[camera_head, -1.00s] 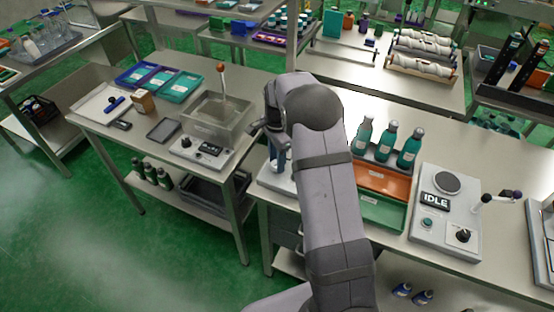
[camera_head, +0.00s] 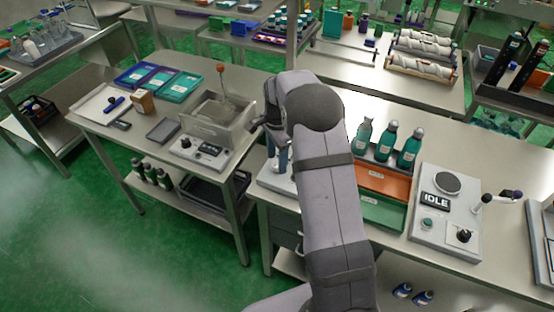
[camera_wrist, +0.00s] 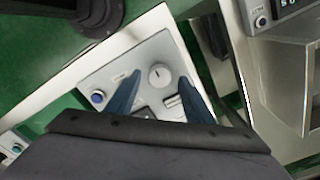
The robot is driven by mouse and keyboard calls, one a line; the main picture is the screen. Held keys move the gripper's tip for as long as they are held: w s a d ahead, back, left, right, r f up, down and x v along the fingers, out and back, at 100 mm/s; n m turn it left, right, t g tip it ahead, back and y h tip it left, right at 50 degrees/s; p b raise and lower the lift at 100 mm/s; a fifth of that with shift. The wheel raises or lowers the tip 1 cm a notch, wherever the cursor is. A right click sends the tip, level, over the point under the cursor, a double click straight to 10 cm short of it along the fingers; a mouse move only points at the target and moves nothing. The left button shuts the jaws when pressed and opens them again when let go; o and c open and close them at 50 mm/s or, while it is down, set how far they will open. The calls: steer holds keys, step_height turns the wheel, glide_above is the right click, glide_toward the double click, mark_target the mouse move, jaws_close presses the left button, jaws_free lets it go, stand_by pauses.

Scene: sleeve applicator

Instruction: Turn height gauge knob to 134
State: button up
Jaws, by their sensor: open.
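A pale panel (camera_wrist: 93,78) shows in the wrist view, with a round light knob (camera_wrist: 159,76) bearing a small dark mark on its face. My gripper (camera_wrist: 159,82) is open, its two blue fingers spread on either side of the knob in the picture. I cannot tell whether they touch it. The fingers hide part of the panel's lower area, and no scale number is readable. In the head view my gripper (camera_head: 277,160) points down over the white panel (camera_head: 273,180), and my arm hides much of it.
A blue button (camera_wrist: 97,97) sits on the panel's left. A station with a clear tank (camera_head: 215,112) stands left across a gap. Right of my arm are an orange tray (camera_head: 385,182), teal bottles (camera_head: 386,140) and a unit reading IDLE (camera_head: 436,202).

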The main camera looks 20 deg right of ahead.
mark_target(277, 163)
step_height(277, 163, up, 6)
steer(key=shift+b, duration=0.85)
steer(key=shift+r, duration=0.25)
steer(key=shift+s+a, duration=0.15)
steer(key=shift+s, duration=0.05)
steer(key=s+a+f+n, duration=0.1)
steer(key=s+a+n, duration=0.1)
steer(key=s+n, duration=0.3)
steer(key=s+a+f+n, duration=0.1)
steer(key=s+a+n, duration=0.2)
steer(key=s, duration=1)
steer(key=s+a+f+n, duration=0.1)
steer(key=s+a+n, duration=0.2)
steer(key=s+n, duration=0.5)
steer(key=shift+s+f, duration=0.25)
steer(key=shift+s, duration=0.4)
